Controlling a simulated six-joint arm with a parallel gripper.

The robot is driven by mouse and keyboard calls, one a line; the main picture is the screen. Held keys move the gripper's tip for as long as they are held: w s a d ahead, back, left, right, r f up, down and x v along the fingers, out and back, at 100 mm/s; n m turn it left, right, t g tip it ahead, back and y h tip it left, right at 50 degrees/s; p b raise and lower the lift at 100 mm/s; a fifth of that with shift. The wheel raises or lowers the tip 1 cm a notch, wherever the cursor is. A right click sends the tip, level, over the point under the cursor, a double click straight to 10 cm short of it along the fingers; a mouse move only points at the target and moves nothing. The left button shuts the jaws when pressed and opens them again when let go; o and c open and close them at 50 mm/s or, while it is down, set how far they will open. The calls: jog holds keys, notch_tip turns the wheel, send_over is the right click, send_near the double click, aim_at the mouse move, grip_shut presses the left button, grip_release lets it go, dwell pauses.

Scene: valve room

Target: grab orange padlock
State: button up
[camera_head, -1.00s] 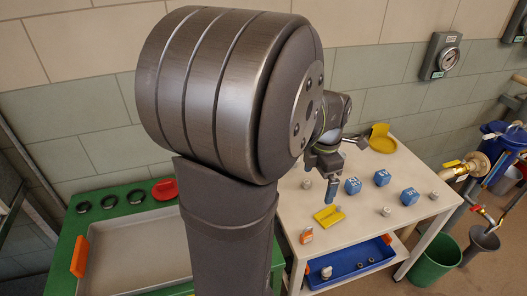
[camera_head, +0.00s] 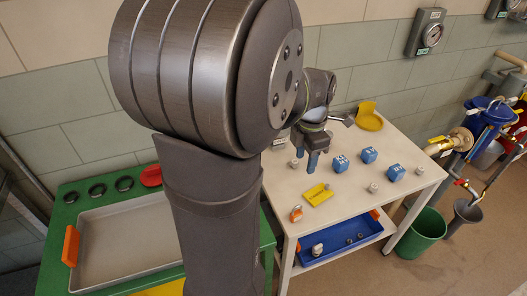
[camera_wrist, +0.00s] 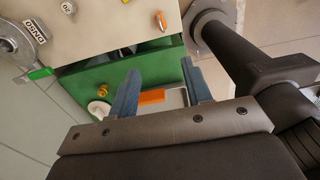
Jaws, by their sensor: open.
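The orange padlock (camera_head: 296,214) lies near the front left edge of the pale table top (camera_head: 345,213). A small orange item, probably this padlock (camera_wrist: 161,20), shows at the top of the wrist view, on the pale surface. My gripper (camera_head: 312,163) is open and empty, above the table and behind the padlock, apart from it. The thick arm link hides part of the scene left of the padlock.
A yellow holder (camera_head: 318,195) lies right of the padlock. Several blue blocks (camera_head: 369,155) and small metal fittings (camera_head: 373,187) stand farther right. A blue tray (camera_head: 340,248) sits on the lower shelf. A green bench (camera_head: 60,205) with a grey tray stands left.

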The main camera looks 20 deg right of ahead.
jog(key=a+f+h, duration=0.3)
jog(key=f, duration=0.3)
jog(key=n+h, duration=0.1)
send_near(296, 213)
jog(key=shift+t+h, duration=0.3)
jog(key=x, duration=0.2)
jog(key=a+x, duration=0.1)
jog(key=x, duration=0.2)
jog(key=shift+s+f, duration=0.2)
jog(key=shift+f, duration=0.15)
jog(key=x, duration=0.3)
jog(key=shift+s+d, duration=0.15)
jog(key=shift+d, duration=0.25)
jog(key=shift+x, duration=0.95)
grip_shut()
